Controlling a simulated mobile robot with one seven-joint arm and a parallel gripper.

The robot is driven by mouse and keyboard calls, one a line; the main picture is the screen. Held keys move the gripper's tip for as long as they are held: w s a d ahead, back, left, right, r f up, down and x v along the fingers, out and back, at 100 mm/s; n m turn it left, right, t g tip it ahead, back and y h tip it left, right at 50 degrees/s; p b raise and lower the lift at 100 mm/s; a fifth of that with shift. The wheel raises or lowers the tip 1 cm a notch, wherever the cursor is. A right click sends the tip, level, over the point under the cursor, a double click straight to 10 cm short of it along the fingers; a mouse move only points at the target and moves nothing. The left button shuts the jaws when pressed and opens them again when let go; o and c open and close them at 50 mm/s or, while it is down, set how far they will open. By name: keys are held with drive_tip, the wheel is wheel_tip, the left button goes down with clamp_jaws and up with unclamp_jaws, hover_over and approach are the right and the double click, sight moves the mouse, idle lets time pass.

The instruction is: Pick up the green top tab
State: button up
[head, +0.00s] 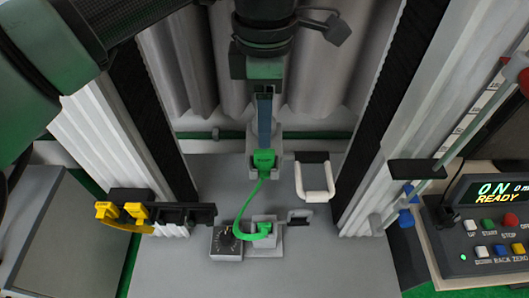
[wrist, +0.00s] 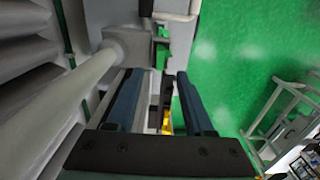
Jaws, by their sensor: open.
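The green top tab (head: 264,158) sits at the upper end of a grey block in the middle of the head view. A green cable curves down from it to a green plug (head: 262,231) on a small grey box. My gripper (head: 264,118) hangs just above and behind the tab, pointing down, its fingers overlapping in this view. In the wrist view, my gripper (wrist: 158,82) is open, with two dark blue fingers apart and nothing clearly held. A small green piece (wrist: 161,55) shows beyond the fingertips; I cannot tell for sure whether it is the tab.
A white U-shaped handle (head: 315,183) stands right of the tab. Yellow clips (head: 122,211) on a black bar are at left. A dial box (head: 226,243) sits beside the lower plug. Tall ribbed columns flank the space. A control panel (head: 493,228) reading READY is at right.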

sight(265, 151)
drive_tip(key=shift+f+p, duration=1.15)
drive_tip(key=shift+f, duration=2.2)
clamp_jaws()
